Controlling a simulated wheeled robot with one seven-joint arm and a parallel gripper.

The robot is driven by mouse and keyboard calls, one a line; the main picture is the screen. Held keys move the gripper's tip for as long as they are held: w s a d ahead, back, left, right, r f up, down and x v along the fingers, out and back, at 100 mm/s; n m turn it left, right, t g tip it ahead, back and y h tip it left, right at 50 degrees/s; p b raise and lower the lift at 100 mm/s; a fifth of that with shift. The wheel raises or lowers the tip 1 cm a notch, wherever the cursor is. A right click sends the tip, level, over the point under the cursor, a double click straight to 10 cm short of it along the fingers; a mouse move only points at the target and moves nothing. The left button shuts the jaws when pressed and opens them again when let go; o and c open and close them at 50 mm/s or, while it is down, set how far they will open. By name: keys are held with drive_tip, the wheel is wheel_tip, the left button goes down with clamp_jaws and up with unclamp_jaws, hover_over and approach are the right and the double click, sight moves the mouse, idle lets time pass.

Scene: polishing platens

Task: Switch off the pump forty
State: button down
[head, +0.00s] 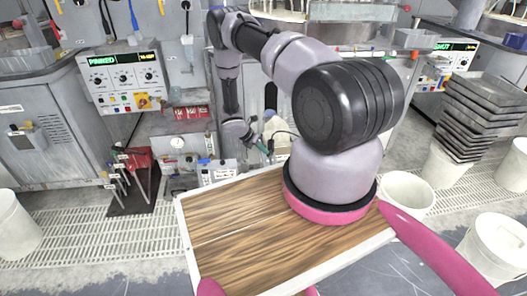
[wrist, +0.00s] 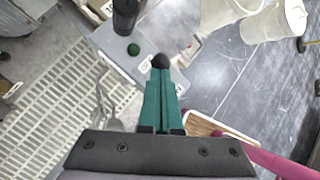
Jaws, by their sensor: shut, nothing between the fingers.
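My gripper (head: 267,148) has green fingers, closed together with nothing held. In the wrist view the fingers (wrist: 161,88) point at a grey pump box (wrist: 118,48) below. A dark round knob (wrist: 160,61) shows right at the fingertips; I cannot tell whether they touch.
A wooden-topped board (head: 235,220) on my base lies in front. White buckets (head: 408,190) and stacked grey trays (head: 482,115) stand at right. A control panel (head: 125,80) and a rack of tools (head: 133,180) are at left. Floor grating (head: 60,235) surrounds these.

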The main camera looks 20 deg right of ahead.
drive_tip(key=shift+r, duration=0.7)
drive_tip(key=w+a+r, duration=0.3)
drive_tip(key=a+r, duration=0.5)
drive_tip(key=r, duration=0.1)
drive_tip(key=shift+w+a+r, duration=0.2)
drive_tip(key=shift+w+r, duration=0.05)
drive_tip(key=shift+w, duration=0.15)
